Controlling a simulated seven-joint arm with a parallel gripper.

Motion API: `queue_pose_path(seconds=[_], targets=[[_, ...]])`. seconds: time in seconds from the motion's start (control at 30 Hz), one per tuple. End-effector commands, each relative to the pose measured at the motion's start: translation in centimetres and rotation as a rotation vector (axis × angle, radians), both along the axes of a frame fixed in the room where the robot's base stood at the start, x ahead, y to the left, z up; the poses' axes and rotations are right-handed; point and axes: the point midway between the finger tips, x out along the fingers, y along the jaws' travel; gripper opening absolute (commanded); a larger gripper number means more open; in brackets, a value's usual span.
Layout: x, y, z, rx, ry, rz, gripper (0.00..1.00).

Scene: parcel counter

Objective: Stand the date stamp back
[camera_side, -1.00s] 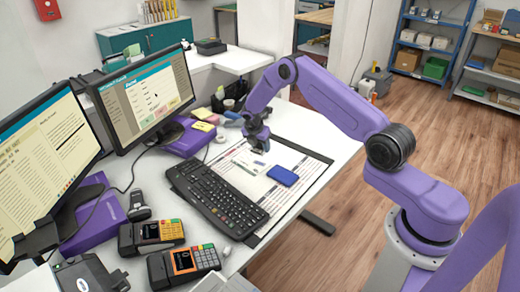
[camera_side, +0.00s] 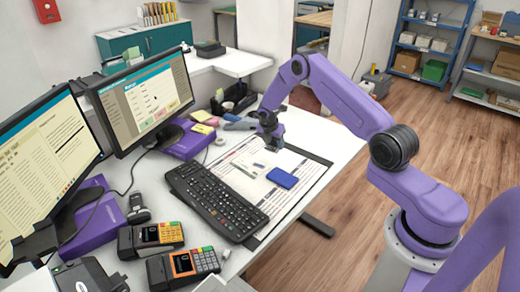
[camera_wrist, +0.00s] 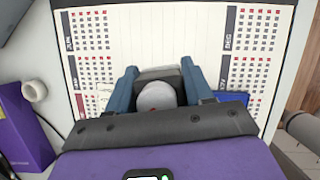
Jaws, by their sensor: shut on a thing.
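The date stamp (camera_wrist: 157,96), dark with a rounded grey top, sits between the two blue fingers of my gripper (camera_wrist: 158,72) in the wrist view. My gripper is shut on it. In the side view my gripper (camera_side: 271,138) is over the far part of the calendar desk pad (camera_side: 308,187), and the stamp is mostly hidden by the fingers. I cannot tell whether the stamp's base touches the pad. A blue flat case (camera_side: 282,178) lies on the pad nearer the camera; it also shows partly behind the right finger in the wrist view (camera_wrist: 232,97).
A black keyboard (camera_side: 216,200) lies along the pad's left side. A white tape roll (camera_wrist: 34,91) and a purple box (camera_wrist: 22,130) are left in the wrist view. Card terminals (camera_side: 183,265), monitors (camera_side: 145,95) and a black organiser (camera_side: 233,98) surround the work area.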

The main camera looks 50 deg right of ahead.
Motion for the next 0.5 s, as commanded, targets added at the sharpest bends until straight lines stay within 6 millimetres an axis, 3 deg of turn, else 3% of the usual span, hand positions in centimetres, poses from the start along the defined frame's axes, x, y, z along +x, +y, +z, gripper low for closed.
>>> queue_pose_path(seconds=[0.1,0.2,0.5], targets=[[-1.2,-2.5,-0.2,0.0,0.0,-0.009,0.0],[-1.7,-3.5,-0.3,0.001,0.0,-0.012,0.0],[-1.9,-3.9,-1.6,0.001,0.0,-0.011,0.0]])
